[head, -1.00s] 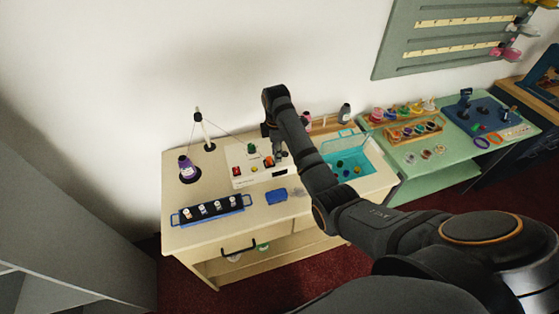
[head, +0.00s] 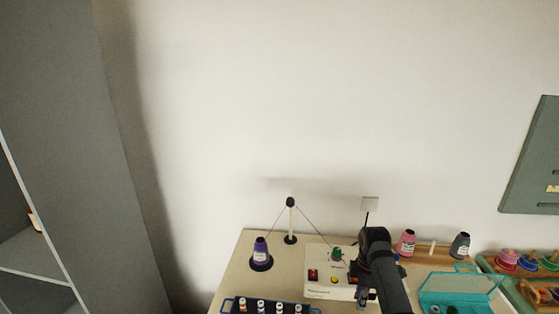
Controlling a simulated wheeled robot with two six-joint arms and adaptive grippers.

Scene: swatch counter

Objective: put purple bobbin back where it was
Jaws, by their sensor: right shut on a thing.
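My right gripper (head: 362,297) points down at the right end of the cream machine (head: 322,290). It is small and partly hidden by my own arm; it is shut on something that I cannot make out. A purple cone-shaped spool (head: 261,251) with a white label stands upright on a round black base (head: 262,265), left of the machine and apart from the gripper. I cannot tell whether this spool is the purple bobbin. My left gripper is not in view.
A thread stand (head: 291,222) is behind the machine. A wooden rack has a pink spool (head: 407,243), a bare white peg (head: 432,247) and a grey spool (head: 460,245). A teal box (head: 455,285) is at right. A blue rack (head: 238,304) with several small spools is at front.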

